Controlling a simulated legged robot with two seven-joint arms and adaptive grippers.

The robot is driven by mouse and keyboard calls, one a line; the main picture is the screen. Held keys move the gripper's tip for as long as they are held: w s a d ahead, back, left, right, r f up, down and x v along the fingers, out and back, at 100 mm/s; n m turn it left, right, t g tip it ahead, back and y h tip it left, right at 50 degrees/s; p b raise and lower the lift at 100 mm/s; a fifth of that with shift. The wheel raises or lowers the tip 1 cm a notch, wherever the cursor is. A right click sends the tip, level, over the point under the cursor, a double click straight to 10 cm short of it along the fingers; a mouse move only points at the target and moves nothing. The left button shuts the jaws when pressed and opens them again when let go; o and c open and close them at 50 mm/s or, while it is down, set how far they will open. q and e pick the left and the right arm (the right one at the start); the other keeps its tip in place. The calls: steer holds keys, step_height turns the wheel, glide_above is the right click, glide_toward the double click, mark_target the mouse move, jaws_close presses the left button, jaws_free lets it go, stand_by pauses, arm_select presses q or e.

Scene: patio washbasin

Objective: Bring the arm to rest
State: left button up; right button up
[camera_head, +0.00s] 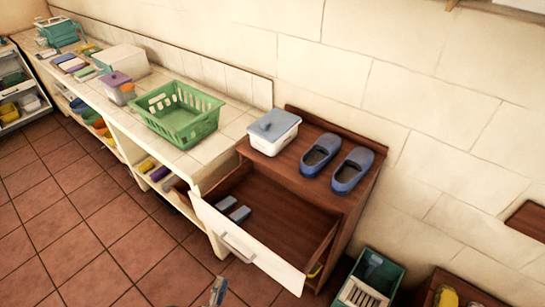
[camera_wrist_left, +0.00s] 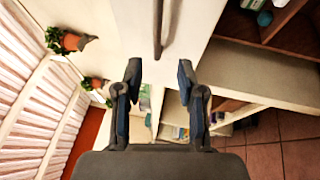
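My left gripper (camera_wrist_left: 159,72) is open in the left wrist view, with its two dark fingers apart and nothing between them. A dark bar handle (camera_wrist_left: 158,28) on a pale panel lies beyond the fingertips, apart from them. In the head view only a small part of my left gripper (camera_head: 218,290) shows at the bottom edge, in front of the open drawer (camera_head: 248,247). The drawer has a white front with a handle (camera_head: 236,247), and two grey objects (camera_head: 233,210) lie inside it. My right gripper is in neither view.
A wooden cabinet (camera_head: 345,205) bears a blue-lidded white box (camera_head: 274,132) and blue shoes (camera_head: 335,164). A green basket (camera_head: 180,113) stands on the tiled counter (camera_head: 226,133). A green crate (camera_head: 366,280) stands right of the drawer. The tiled floor (camera_head: 95,240) at left is clear.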

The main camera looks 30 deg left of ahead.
arm_select(q)
steer(key=w+d+f+m+g+h, duration=0.1)
steer(key=d+f+m+g+h, duration=0.3)
steer(key=f, duration=0.4)
steer(key=w+d+f+m+g+h, duration=0.1)
steer(key=d+f+m+g, duration=0.1)
steer(key=d+f+m, duration=0.35)
steer(key=w+d+f+m+g+h, duration=0.1)
steer(key=d+f+m+g+h, duration=0.15)
steer(key=f+m, duration=0.45)
steer(key=s+f+m+g, duration=0.8)
steer(key=f+g, duration=0.1)
steer(key=f, duration=0.3)
steer(key=shift+s+d+f+y+p, duration=0.25)
steer(key=shift+s+d+y+p, duration=0.1)
steer(key=shift+d+p, duration=0.1)
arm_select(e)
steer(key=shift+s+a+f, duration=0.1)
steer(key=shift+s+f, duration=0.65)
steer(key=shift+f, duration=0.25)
arm_select(q)
steer(key=shift+a, duration=0.15)
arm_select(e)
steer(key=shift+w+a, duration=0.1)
